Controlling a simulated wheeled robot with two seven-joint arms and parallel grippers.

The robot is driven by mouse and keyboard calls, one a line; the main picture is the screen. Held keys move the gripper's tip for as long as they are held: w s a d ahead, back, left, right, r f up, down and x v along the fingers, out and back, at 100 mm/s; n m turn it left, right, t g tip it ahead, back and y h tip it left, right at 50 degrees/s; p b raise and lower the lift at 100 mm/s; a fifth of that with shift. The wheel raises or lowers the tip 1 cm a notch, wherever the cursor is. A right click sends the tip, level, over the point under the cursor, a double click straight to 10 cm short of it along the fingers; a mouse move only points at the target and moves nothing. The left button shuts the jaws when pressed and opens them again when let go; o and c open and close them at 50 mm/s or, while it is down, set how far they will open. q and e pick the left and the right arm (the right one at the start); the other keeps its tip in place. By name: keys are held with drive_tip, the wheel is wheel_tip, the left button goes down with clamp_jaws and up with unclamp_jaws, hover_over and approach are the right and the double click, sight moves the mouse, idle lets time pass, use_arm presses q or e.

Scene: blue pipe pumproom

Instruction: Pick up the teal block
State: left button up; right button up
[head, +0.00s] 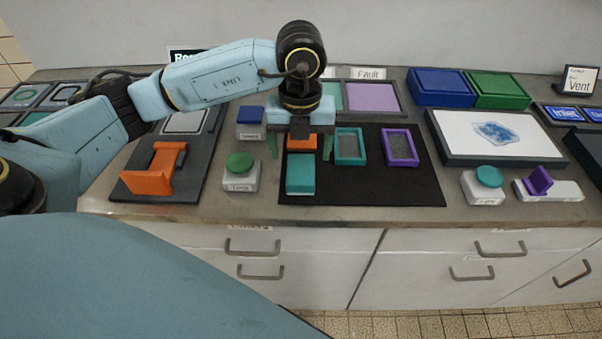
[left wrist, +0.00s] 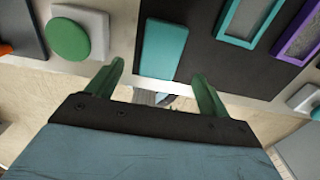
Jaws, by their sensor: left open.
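The teal block (head: 300,174) lies on the near left part of a black mat (head: 365,194). It also shows in the left wrist view (left wrist: 162,50), at the top, beyond the fingertips. My left gripper (head: 300,150) points down over the mat, with its green fingers apart and nothing held. In the head view it appears just behind the teal block, with an orange block (head: 301,142) showing between its fingers. The left gripper (left wrist: 158,76) is also open and empty in the wrist view. My right gripper is not in view.
A teal frame (head: 350,162) and a purple frame (head: 401,162) lie right of the block. A green button (head: 240,162) stands to the left, with an orange bracket (head: 155,177) beyond it. A teal button (head: 489,177) is to the right. The mat's near right part is bare.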

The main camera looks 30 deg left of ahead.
sight(301, 168)
use_arm(q)
drive_tip(key=f, duration=0.7)
drive_tip(key=shift+w+a+b, duration=0.1)
drive_tip(key=shift+w+b, duration=0.1)
drive_tip(key=shift+b, duration=0.1)
drive_tip(key=c, duration=1.1)
